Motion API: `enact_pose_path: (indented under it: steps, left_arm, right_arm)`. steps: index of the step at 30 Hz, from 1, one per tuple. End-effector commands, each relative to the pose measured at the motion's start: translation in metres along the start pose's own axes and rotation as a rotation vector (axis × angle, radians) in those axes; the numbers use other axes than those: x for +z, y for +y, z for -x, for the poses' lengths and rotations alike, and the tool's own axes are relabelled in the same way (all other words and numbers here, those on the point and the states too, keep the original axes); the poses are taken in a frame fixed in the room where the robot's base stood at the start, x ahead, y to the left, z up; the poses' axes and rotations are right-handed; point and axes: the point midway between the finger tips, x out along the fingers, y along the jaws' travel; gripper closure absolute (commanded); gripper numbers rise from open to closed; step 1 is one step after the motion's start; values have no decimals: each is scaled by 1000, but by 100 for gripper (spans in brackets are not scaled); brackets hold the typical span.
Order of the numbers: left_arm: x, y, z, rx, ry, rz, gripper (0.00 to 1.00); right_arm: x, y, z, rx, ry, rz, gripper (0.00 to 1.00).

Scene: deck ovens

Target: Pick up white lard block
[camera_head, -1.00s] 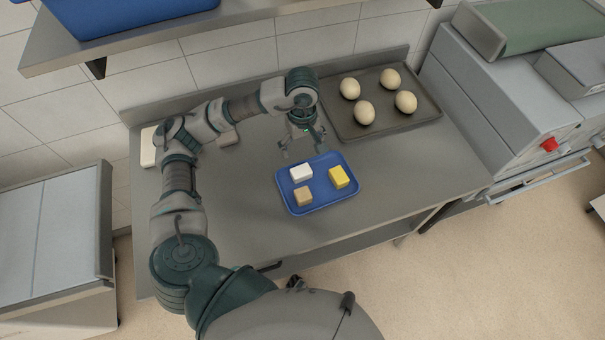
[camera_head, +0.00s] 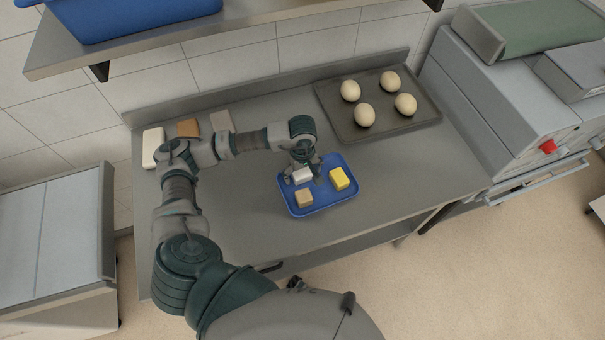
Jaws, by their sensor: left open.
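The white lard block (camera_head: 302,176) lies in the blue tray (camera_head: 312,209) on the steel counter, at the tray's upper left. My left gripper (camera_head: 303,172) is right over it, fingers open and pointing down, one finger on each side of the block. The fingers partly cover the block, and I cannot tell whether they touch it. A yellow block (camera_head: 340,179) lies to the right in the same tray, and a tan block (camera_head: 304,198) lies below. My right gripper is not in view.
A dark baking tray (camera_head: 424,118) with several pale dough balls (camera_head: 364,114) sits at the back right. A white block (camera_head: 152,147), a brown block (camera_head: 188,128) and a grey block (camera_head: 222,121) lie at the back left. A shelf (camera_head: 245,27) overhangs the back. The counter's front is clear.

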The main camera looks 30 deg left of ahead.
Motion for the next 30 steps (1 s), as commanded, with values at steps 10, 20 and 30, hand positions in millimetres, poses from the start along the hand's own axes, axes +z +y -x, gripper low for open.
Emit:
enact_pose_path:
  steps: [10,20,30]
  left_arm:
    - [0,0,0,-1,0,1,59]
    - [0,0,1,-2,0,1,73]
    - [-1,1,59,3,3,1,73]
  right_arm:
    - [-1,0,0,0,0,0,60]
    - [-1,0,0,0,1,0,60]
    - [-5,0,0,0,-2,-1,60]
